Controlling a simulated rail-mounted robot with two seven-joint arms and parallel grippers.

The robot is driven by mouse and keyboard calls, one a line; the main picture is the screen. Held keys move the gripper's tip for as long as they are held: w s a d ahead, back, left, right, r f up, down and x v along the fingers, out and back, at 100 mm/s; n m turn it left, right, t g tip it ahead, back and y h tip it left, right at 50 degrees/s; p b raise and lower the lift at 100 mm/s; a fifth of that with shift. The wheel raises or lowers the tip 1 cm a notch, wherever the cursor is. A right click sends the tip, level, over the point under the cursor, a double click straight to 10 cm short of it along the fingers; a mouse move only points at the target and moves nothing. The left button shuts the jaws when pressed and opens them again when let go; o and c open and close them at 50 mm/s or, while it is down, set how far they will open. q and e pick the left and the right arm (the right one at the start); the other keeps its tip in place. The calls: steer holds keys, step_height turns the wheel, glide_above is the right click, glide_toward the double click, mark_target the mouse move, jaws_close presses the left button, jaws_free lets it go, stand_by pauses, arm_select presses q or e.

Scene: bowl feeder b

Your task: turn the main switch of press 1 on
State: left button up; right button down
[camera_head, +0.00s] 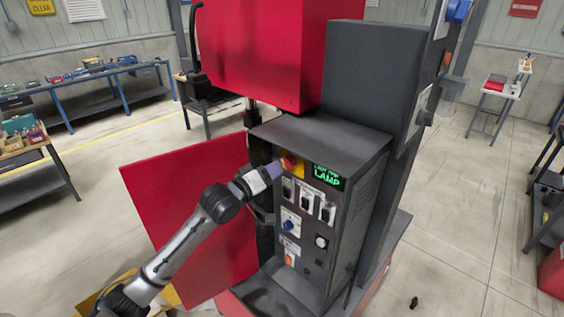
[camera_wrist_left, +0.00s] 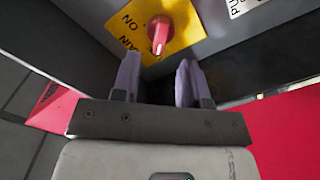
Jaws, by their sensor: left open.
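The main switch is a red rotary handle (camera_wrist_left: 160,35) on a yellow plate (camera_wrist_left: 185,18) with the words MAIN and ON partly visible. In the head view the red handle (camera_head: 289,161) sits at the upper left of the grey control cabinet of the press (camera_head: 350,150). My left gripper (camera_head: 276,169) is close in front of it. In the left wrist view the gripper's two purple fingers (camera_wrist_left: 158,72) are open and apart, with nothing between them. The handle lies just beyond the fingertips, roughly in line with the gap. Any contact is unclear. My right gripper is not in view.
A red panel (camera_head: 190,210) stands open left of the cabinet, near my left arm. Workbenches stand farther off; floor at right is mostly clear.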

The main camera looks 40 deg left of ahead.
mark_target(284, 163)
arm_select(q)
steer(key=shift+w+d+p, duration=0.15)
steer(key=shift+w+p, duration=0.3)
steer(key=shift+w, duration=1.95)
steer(key=shift+c, duration=0.2)
jaws_close()
